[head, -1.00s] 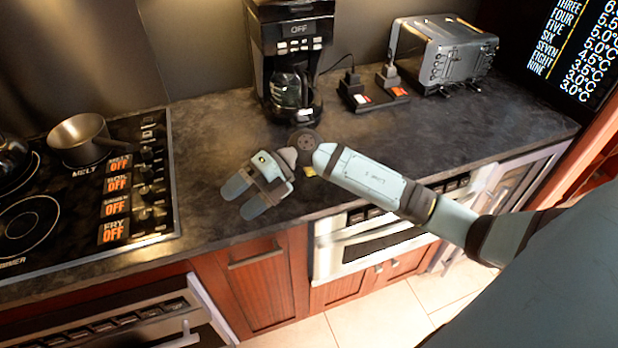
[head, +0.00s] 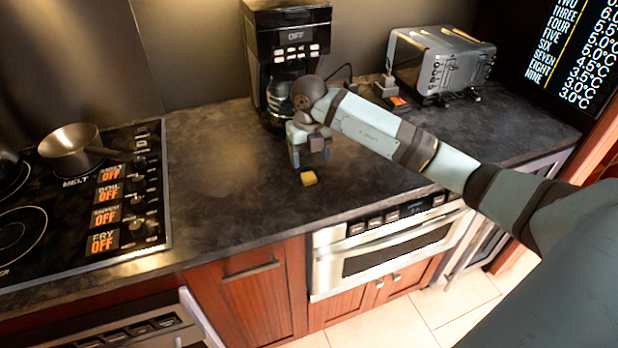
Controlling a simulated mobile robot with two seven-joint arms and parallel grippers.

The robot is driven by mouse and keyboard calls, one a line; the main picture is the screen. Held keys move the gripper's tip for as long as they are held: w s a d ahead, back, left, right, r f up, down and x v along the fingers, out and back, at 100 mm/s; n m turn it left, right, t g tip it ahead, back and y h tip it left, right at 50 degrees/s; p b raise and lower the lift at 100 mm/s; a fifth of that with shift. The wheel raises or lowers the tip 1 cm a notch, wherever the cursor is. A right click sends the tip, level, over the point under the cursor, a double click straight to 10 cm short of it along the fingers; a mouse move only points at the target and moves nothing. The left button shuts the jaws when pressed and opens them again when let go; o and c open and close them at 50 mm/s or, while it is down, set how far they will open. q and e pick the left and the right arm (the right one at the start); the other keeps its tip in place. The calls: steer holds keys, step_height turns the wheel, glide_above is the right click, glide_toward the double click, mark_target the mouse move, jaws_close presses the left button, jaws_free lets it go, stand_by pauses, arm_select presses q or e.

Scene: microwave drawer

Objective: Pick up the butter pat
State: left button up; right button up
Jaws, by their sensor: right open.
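The butter pat (head: 308,178) is a small yellow block lying on the dark countertop (head: 230,190), near the counter's front edge and above the microwave drawer. My right gripper (head: 309,160) is open and empty, just behind and above the butter pat, with its fingers pointing down. I cannot tell the exact height of its fingertips over the counter. My left gripper is not in view.
A coffee maker (head: 285,40) stands right behind my right gripper. A toaster (head: 440,62) and a power strip (head: 398,102) are to the right. The cooktop (head: 140,235) holds a pan (head: 68,148) at left. The counter between is clear.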

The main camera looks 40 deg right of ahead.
mark_target(308, 174)
steer(key=shift+w+f+p, duration=0.15)
steer(key=shift+f+p, duration=0.15)
steer(key=shift+f, duration=2.65)
steer(key=c, duration=1)
